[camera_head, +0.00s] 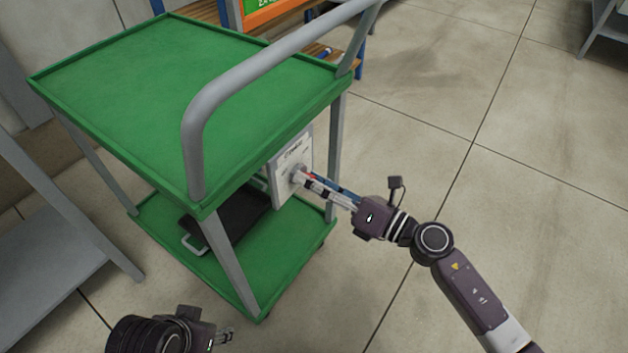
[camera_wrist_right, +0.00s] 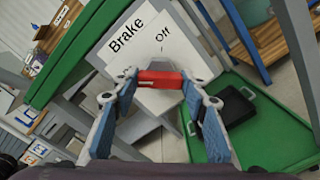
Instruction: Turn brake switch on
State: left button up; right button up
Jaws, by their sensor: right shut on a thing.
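The brake switch is on a white panel (camera_head: 292,152) on the side of the green cart. In the right wrist view the panel (camera_wrist_right: 178,45) reads "Brake" and "Off". A red switch handle (camera_wrist_right: 160,79) lies across the picture in front of a pale grey base. My right gripper (camera_head: 305,178) reaches the switch from the right and is shut on the red handle; its blue-padded fingers (camera_wrist_right: 160,80) stand at both ends of it. My left gripper (camera_head: 226,335) is low at the left, away from the panel; its fingers are too small to judge.
The green cart (camera_head: 130,75) has a thick grey push handle (camera_head: 260,68) above the panel. A black case (camera_head: 235,228) lies on its lower shelf. A grey metal table (camera_head: 45,265) stands at the left.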

jog(key=shift+f, duration=0.15)
jog(key=o, duration=1.2)
jog(key=shift+c, duration=0.2)
jog(key=v, duration=1.2)
